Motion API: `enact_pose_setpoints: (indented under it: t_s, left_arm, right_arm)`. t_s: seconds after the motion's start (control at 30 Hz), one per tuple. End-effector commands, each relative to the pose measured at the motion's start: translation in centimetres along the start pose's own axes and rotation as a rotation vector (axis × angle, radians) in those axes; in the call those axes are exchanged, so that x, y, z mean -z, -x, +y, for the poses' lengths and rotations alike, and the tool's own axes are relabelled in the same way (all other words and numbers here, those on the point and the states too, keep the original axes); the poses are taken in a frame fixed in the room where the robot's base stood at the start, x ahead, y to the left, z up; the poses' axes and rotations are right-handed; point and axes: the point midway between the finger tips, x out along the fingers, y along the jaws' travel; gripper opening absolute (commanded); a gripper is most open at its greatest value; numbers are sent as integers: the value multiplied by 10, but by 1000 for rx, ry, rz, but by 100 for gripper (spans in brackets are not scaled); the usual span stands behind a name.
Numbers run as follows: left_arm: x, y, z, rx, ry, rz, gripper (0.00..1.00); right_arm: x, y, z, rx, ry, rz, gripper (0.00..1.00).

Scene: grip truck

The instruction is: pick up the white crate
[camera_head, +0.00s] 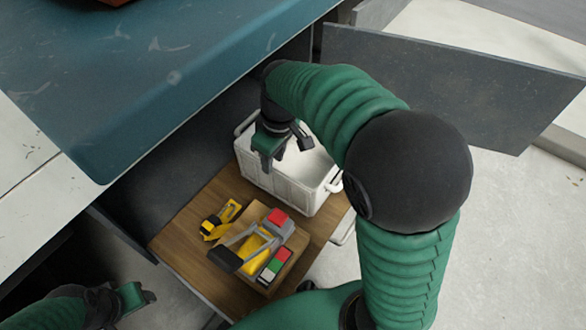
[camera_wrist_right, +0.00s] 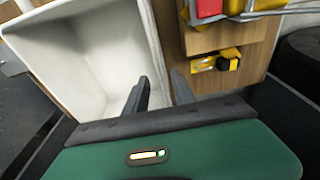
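The white crate (camera_head: 292,190) stands on a wooden drawer board in the head view, open at the top and empty where I can see inside. In the right wrist view the crate (camera_wrist_right: 85,50) fills the upper left. My right gripper (camera_head: 284,150) is over the crate, fingers pointing down and hiding part of it. In the wrist view its fingers (camera_wrist_right: 158,92) are apart, with the crate's rim on the toy side running down toward the gap between them. I cannot tell whether they touch it. My left gripper (camera_head: 140,297) is low at the left, away from the crate.
A blue-green worktop (camera_head: 150,70) overhangs at the upper left. A grey panel (camera_head: 450,85) stands at the right. Pale floor is clear at the right.

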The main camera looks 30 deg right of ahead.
Motion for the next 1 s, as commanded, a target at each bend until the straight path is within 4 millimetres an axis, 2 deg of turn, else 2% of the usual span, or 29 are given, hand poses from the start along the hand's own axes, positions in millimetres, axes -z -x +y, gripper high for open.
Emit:
enact_pose_setpoints:
  t_s: [0.03,0.27,0.5,0.73,0.77,1.0]
  left_arm:
    - [-3,-13,0,0,0,0,52]
    - [-5,-23,0,0,0,1,52]
    - [-12,-52,0,0,0,1,52]
    - [-12,-50,0,0,0,1,52]
    - [-12,-50,0,0,0,1,52]
    - [-11,-50,0,0,0,1,52]
  right_arm:
    - [-1,-17,0,0,1,0,31]
    - [0,-37,0,0,0,1,31]
    - [-1,-83,0,0,1,-1,31]
    - [0,-82,0,0,0,3,31]
    - [0,-82,0,0,0,2,30]
    - [0,-82,0,0,0,2,0]
